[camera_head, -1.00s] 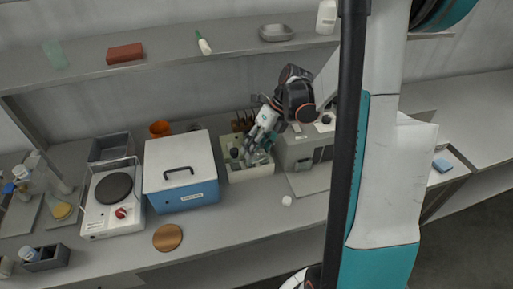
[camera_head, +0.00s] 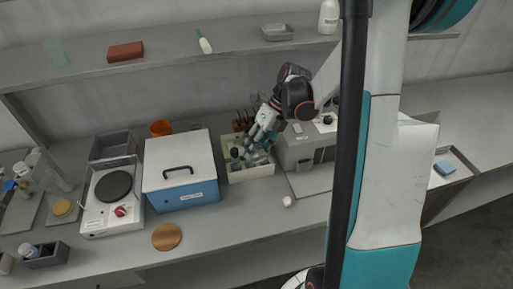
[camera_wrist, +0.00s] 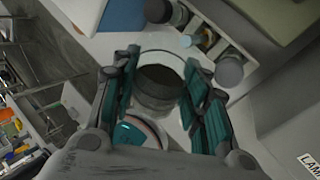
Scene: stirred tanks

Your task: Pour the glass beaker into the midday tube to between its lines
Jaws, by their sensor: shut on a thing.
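My gripper (camera_wrist: 163,98) is shut on the glass beaker (camera_wrist: 161,68), a clear round vessel between the teal finger pads in the wrist view. A dark grey area shows inside the beaker; I cannot tell its fill level. In the head view my gripper (camera_head: 258,139) is over the cream rack box (camera_head: 252,174) between the blue box and the grey machine. The beaker is small and mostly hidden there. Several dark and pale round tops (camera_wrist: 230,70) stand in the rack beside the beaker in the wrist view. I cannot tell which is the midday tube, and no lines are legible.
A blue box with a white lid (camera_head: 181,168) stands left of the rack, and a grey machine (camera_head: 307,150) stands close on its right. A hotplate (camera_head: 112,197) is farther left. The bench front has a brown disc (camera_head: 167,237) and a small white ball (camera_head: 287,201).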

